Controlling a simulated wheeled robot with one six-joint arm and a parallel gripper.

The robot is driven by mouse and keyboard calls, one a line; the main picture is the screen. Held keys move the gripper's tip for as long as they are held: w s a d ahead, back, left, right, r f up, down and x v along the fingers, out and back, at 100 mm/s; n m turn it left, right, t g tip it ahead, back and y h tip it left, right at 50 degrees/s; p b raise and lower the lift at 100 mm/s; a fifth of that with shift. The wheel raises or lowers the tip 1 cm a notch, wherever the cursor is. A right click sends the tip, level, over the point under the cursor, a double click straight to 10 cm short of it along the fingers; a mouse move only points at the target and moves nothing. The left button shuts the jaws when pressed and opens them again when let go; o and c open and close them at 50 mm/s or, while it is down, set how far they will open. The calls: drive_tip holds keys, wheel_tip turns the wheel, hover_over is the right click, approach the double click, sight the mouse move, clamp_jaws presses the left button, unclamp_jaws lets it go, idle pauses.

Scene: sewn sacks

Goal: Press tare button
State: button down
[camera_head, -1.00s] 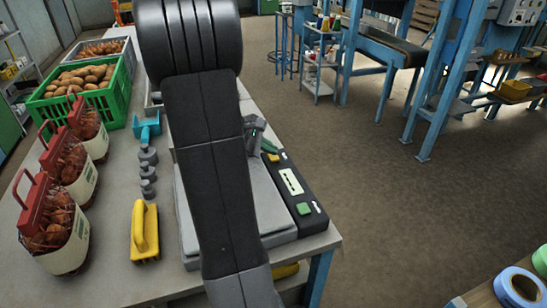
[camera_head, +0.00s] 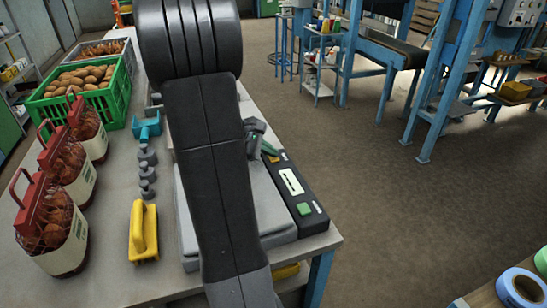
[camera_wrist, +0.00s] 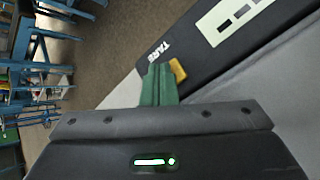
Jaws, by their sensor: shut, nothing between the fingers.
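The scale has a grey weighing plate (camera_head: 275,212) and a black control panel (camera_head: 284,172) along its right side. The panel carries a pale display (camera_head: 291,181) and a green button (camera_head: 304,209). In the wrist view the word TARE is printed on the panel, and a yellow-orange tare button (camera_wrist: 178,70) sits close to it. My gripper (camera_wrist: 160,70) is shut and empty, its green fingers pointing at the panel right beside this button. The fingers partly hide the button, and I cannot tell whether they touch it. In the head view my gripper (camera_head: 267,150) is at the panel's far end.
Red-handled sacks (camera_head: 62,232), a yellow-handled tool (camera_head: 143,230), grey weights (camera_head: 147,172) and a teal scoop (camera_head: 147,126) lie on the table left of my arm. A green crate (camera_head: 120,97) of potatoes stands behind.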

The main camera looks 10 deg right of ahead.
sight(270, 158)
drive_tip(key=shift+r, duration=0.1)
drive_tip(key=shift+r+p, duration=0.65)
drive_tip(key=shift+r, duration=0.15)
wheel_tip(270, 158, up, 5)
drive_tip(key=p, duration=0.4)
idle(0.9)
